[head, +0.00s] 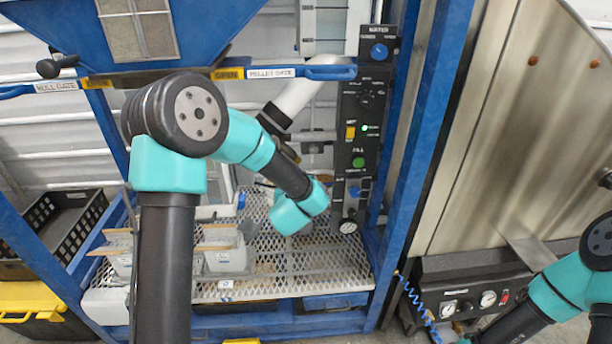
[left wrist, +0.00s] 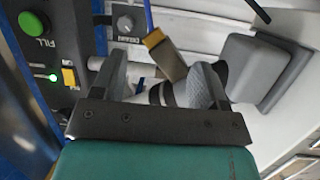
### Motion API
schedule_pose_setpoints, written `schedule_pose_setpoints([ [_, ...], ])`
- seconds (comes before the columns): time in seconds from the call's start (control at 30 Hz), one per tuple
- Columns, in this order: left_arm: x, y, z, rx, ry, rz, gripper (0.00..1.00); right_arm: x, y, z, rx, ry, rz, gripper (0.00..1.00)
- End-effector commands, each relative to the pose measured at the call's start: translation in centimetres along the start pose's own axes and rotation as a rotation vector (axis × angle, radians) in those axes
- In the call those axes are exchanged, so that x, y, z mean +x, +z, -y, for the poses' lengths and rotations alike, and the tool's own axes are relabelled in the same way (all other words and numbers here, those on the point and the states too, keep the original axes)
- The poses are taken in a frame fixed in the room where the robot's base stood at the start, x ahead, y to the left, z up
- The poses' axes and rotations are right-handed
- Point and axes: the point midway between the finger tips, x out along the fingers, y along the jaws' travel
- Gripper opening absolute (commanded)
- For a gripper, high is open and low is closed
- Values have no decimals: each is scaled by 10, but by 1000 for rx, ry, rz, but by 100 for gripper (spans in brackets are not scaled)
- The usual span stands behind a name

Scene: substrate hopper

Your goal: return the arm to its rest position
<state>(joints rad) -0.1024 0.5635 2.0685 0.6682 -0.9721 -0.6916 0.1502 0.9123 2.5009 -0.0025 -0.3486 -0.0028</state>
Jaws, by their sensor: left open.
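My left arm (head: 170,240) rises from the bottom of the head view, bends at a dark elbow and reaches right in front of the blue frame. Its wrist (head: 300,208) is near the control panel, and the fingers cannot be made out in the head view. In the left wrist view my left gripper (left wrist: 160,85) is open, its two grey fingers apart. A grey and black cylindrical part shows behind and between the fingers; I cannot tell whether they touch it. My right arm (head: 560,290) is at the lower right of the head view, its gripper out of sight.
The control panel (head: 366,130) stands close to my left wrist; its green FILL button (left wrist: 34,24) is at upper left in the wrist view. A blue frame post (head: 425,150), mesh shelf (head: 320,265) and gate handles (head: 330,73) surround the arm. A black crate (head: 75,220) is left.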

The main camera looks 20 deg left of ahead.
Motion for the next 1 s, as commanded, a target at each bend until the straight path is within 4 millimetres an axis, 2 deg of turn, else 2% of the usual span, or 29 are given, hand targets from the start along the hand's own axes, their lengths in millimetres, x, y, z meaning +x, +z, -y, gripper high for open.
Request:
schedule_pose_setpoints([
  [0.17, 0, 4, 0, 1, 6, 8, 67, 0, 0, 0, 0, 0, 0, 43],
  [0.27, 1, 22, -2, 3, 34, 45, 67, 0, 0, 0, 0, 0, 0, 43],
  [0.33, 0, 45, -3, 6, 71, 95, 67, 0, 0, 0, 0, 0, 0, 43],
  [0.47, -7, 109, -7, 4, 168, 245, 67, 0, 0, 0, 0, 0, 0, 43],
  [0.6, -30, 188, -7, -12, 275, 462, 67, 0, 0, 0, 0, 0, 0, 43],
  [0.67, -45, 221, -6, -21, 315, 562, 67, 0, 0, 0, 0, 0, 0, 43],
  [0.8, -89, 292, 0, -45, 388, 809, 67, 0, 0, 0, 0, 0, 0, 43],
  [0.9, -126, 333, 8, -63, 423, 983, 67, 0, 0, 0, 0, 0, 0, 43],
  [1.0, -158, 361, 14, -75, 445, 1123, 67, 0, 0, 0, 0, 0, 0, 43],
])
